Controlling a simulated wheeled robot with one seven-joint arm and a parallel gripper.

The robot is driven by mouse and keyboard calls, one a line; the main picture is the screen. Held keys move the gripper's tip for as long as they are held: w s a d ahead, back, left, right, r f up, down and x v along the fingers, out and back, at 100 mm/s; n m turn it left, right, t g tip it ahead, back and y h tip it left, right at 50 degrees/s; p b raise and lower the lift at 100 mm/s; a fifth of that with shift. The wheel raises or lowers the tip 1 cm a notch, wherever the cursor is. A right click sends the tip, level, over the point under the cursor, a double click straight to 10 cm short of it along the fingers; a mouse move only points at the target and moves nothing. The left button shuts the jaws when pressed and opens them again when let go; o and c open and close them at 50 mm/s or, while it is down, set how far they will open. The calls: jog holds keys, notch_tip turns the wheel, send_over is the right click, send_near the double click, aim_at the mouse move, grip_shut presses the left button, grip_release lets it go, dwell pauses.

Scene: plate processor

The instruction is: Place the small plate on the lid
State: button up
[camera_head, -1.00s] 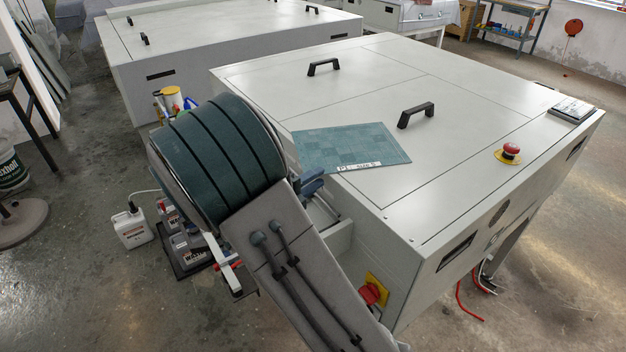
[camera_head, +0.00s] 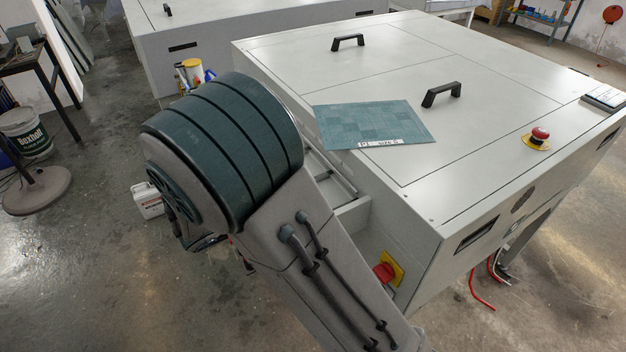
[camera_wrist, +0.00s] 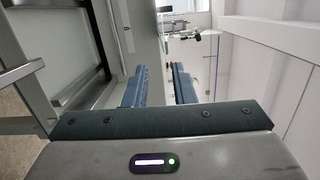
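The small plate (camera_head: 372,124) is a thin teal sheet with a checkered texture and a white label reading "P1 size S". In the head view it lies flat on the pale grey lid (camera_head: 400,60) of the machine, and its left corner appears to stick out past the lid's left edge. My gripper (camera_wrist: 160,87) shows in the wrist view with its two blue fingers apart and nothing visible between them. In the head view my arm hides the gripper. I cannot make out the plate in the wrist view.
Two black handles (camera_head: 348,41) (camera_head: 441,95) stand up from the lid. A red emergency button (camera_head: 540,135) on a yellow base is at its right. A red switch (camera_head: 384,272) is on the side below. A second machine (camera_head: 250,35) stands behind.

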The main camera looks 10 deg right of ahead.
jog(key=s+d+m+g+y, duration=0.1)
jog(key=d+m, duration=0.1)
jog(key=m, duration=0.1)
jog(key=s+d+m+g, duration=0.2)
jog(key=s+d+m+g+y, duration=0.1)
jog(key=d+m+g, duration=0.1)
jog(key=d+m, duration=0.1)
jog(key=shift+s+f+m+y, duration=0.2)
jog(key=shift+m+y, duration=0.1)
jog(key=s+d+f+m+g+y, duration=0.1)
jog(key=s+d+m+g+y, duration=0.3)
jog(key=s+m, duration=0.5)
jog(key=s+a+r+m+t+y, duration=0.1)
jog(key=m+y, duration=0.2)
jog(key=m, duration=0.4)
jog(key=s+a+r+m+t+y, duration=0.1)
jog(key=m+t+y, duration=0.1)
jog(key=m, duration=0.6)
jog(key=s+a+r+m+t+y, duration=0.1)
jog(key=m+y, duration=0.3)
jog(key=m, duration=0.4)
jog(key=shift+s+a+r+t+y, duration=0.1)
jog(key=shift+s+a+t+y, duration=0.05)
jog(key=shift+s+t+y, duration=0.2)
jog(key=shift+w, duration=0.1)
jog(key=o, duration=0.4)
